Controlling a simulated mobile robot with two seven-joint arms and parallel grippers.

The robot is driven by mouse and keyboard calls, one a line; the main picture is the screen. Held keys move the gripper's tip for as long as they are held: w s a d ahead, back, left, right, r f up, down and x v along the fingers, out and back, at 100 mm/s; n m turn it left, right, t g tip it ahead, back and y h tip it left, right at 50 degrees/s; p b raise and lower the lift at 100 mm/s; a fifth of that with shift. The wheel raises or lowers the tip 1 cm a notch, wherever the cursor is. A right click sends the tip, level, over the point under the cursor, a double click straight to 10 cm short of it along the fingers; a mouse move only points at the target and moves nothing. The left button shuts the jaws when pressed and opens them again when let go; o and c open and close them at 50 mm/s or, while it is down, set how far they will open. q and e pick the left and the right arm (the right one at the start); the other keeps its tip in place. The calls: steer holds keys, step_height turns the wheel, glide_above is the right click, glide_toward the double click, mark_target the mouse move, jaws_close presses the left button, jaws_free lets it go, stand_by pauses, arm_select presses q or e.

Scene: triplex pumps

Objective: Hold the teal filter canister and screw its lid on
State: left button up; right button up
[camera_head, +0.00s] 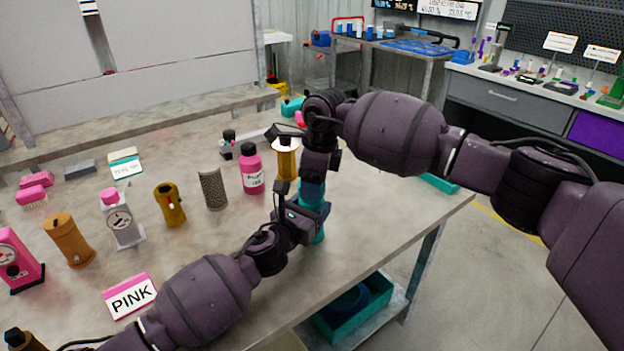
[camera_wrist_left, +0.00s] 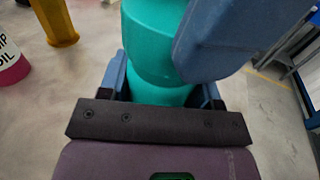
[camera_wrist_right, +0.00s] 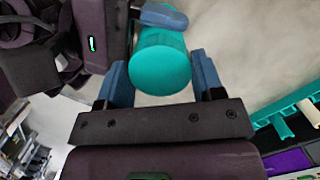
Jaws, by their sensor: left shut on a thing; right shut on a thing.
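The teal filter canister (camera_head: 318,232) stands near the table's right front edge, mostly hidden by my grippers in the head view. My left gripper (camera_head: 308,212) is shut around its side; the canister also shows between the blue fingers in the left wrist view (camera_wrist_left: 150,45). My right gripper (camera_head: 314,184) points down from above and is shut on the teal lid (camera_head: 312,190). The lid's flat round top fills the space between the fingers in the right wrist view (camera_wrist_right: 160,68). The joint between lid and canister is hidden, so I cannot tell how they meet.
A pink oil bottle (camera_head: 251,170), a yellow stand (camera_head: 286,160), a grey mesh cylinder (camera_head: 212,188) and a mustard part (camera_head: 170,205) stand to the left. A teal bin (camera_head: 372,306) sits below the table.

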steer(key=shift+f, duration=0.6)
stand_by(0.4)
